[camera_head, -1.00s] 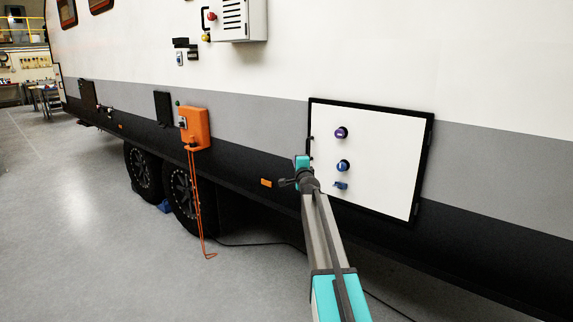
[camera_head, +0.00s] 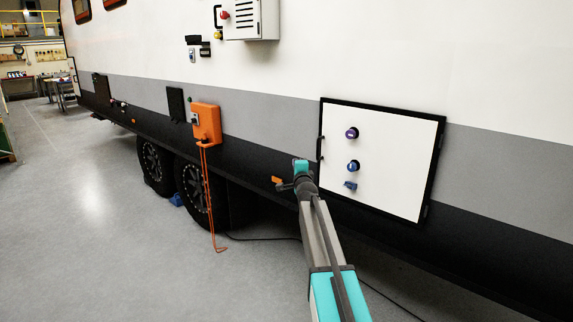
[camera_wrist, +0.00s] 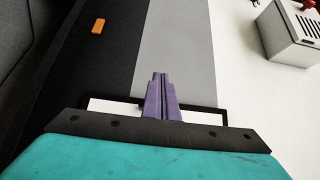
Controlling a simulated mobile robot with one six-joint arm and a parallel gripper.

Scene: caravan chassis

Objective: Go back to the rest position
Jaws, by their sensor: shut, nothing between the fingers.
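My gripper (camera_head: 282,187) is at the end of my arm, low in front of the caravan's dark lower side, left of the white hatch. In the wrist view its two purple fingers (camera_wrist: 160,97) are pressed together with nothing between them. The fingers point along the grey stripe (camera_wrist: 176,45) of the caravan wall. No contact with the wall can be made out.
The white hatch (camera_head: 395,190) with purple and blue knobs is right of my gripper. An orange box (camera_head: 207,124) with hanging orange cord, a vented cabinet (camera_head: 250,18) and wheels (camera_head: 193,192) lie left. An orange marker light (camera_wrist: 98,26) is nearby. Floor at left is clear.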

